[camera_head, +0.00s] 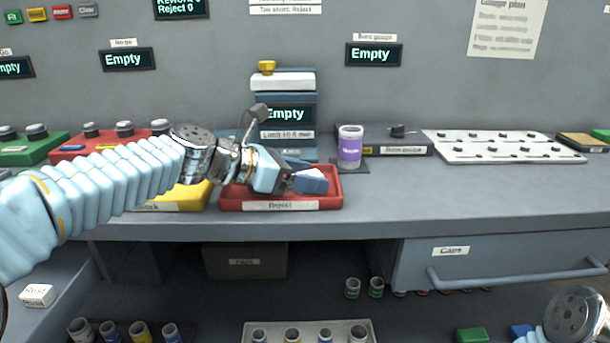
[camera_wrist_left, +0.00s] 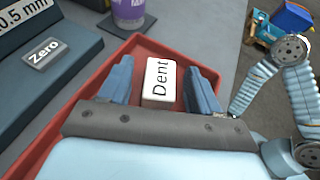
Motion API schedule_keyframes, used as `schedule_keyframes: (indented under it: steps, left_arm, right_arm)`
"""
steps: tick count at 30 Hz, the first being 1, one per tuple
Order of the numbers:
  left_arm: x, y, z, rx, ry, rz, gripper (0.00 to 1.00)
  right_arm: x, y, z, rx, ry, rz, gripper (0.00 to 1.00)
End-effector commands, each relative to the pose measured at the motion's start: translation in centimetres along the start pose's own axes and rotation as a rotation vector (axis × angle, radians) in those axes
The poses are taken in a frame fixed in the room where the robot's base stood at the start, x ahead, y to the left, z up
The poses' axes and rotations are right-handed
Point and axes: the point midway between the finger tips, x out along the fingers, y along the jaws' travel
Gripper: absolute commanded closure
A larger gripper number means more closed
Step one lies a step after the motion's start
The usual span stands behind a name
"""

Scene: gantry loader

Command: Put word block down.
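The word block (camera_wrist_left: 160,82) is white and reads "Dent". In the left wrist view it lies between the fingers of my left gripper (camera_wrist_left: 158,90), with a narrow gap on each side, over the red tray. My left gripper (camera_head: 306,182) is open and low over the red Reject tray (camera_head: 280,205); in the head view it hides the block. The red tray's rim also shows in the left wrist view (camera_wrist_left: 100,75). My right arm shows at the right of the left wrist view, but its gripper cannot be made out.
A purple-labelled can (camera_head: 350,147) stands just right of the Reject tray. A blue gauge with a "Zero" label (camera_wrist_left: 45,54) stands close by. A yellow tray (camera_head: 190,196) is to the left, and a white pegged board (camera_head: 500,147) to the right. The front counter right of the tray is clear.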

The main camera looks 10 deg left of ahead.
Motion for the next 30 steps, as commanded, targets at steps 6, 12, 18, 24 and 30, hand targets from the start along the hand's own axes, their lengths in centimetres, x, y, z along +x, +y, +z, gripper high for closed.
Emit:
schedule_keyframes:
  steps: [6, 12, 18, 24, 30]
  left_arm:
    - [-0.2, 0.0, 0.5, 0.0, -0.001, 0.0, 0.37]
    - [-3.5, 0.1, 0.3, 0.001, -0.001, 0.005, 0.37]
    - [-8.2, 0.1, 0.4, 0.001, -0.001, 0.005, 0.37]
    - [-11.3, 0.1, 0.3, 0.001, -0.001, 0.003, 0.37]
    - [-12.2, 0.0, 0.3, 0.0, 0.0, 0.0, 0.37]
  right_arm:
    - [-0.3, -0.1, 0.0, 0.0, 0.0, 0.0, 0.57]
    - [-0.1, -0.1, 0.0, 0.0, 0.0, 0.0, 0.57]
    - [-0.2, -0.1, 0.0, 0.0, 0.0, 0.0, 0.57]
    - [-0.3, -0.1, 0.0, 0.0, 0.0, 0.0, 0.57]
    - [-0.3, -0.1, 0.0, -0.001, 0.0, 0.0, 0.57]
